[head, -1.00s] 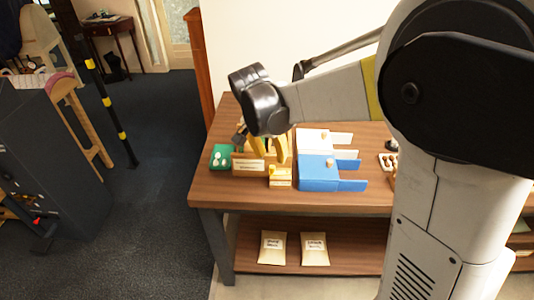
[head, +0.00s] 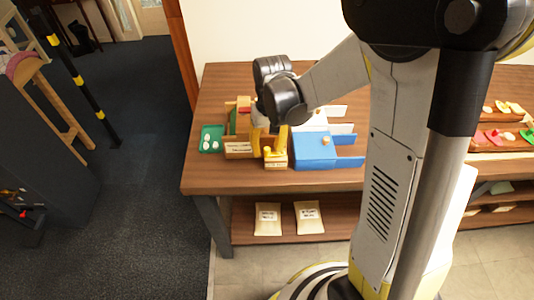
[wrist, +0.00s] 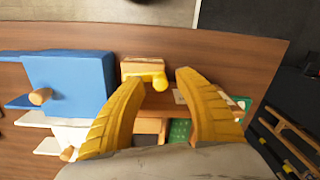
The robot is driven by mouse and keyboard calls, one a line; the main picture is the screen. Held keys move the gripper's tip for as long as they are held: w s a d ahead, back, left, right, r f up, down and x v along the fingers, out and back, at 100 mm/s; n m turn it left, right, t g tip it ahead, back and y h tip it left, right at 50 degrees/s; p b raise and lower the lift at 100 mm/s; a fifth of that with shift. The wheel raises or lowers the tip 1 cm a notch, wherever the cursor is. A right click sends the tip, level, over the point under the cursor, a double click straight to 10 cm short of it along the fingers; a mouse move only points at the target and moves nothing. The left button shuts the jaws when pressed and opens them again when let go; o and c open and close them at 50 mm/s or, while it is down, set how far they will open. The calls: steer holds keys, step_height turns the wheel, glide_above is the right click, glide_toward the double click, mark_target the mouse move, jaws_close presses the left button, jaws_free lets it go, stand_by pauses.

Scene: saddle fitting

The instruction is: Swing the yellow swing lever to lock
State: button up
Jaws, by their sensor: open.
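The yellow swing lever (head: 268,152) sits on a small yellow and wooden block (head: 276,163) near the front of the table. In the wrist view the lever's rounded yellow end (wrist: 158,80) shows against the block (wrist: 141,66), between the fingertips in the picture. My gripper (head: 270,130) is open, with its yellow fingers pointing down just behind and above the block. In the wrist view the two fingers of my gripper (wrist: 160,79) stand apart with nothing held. I cannot tell whether a finger touches the lever.
A blue box (head: 314,152) with a wooden knob stands close right of the block. A labelled wooden box (head: 238,149) and a green tray (head: 211,131) with white pieces are to the left. Bare table (head: 220,180) lies in front.

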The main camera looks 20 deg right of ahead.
steer(key=shift+f, duration=0.8)
jaws_close()
steer(key=shift+w+m, duration=0.3)
steer(key=shift+m, duration=0.4)
jaws_free()
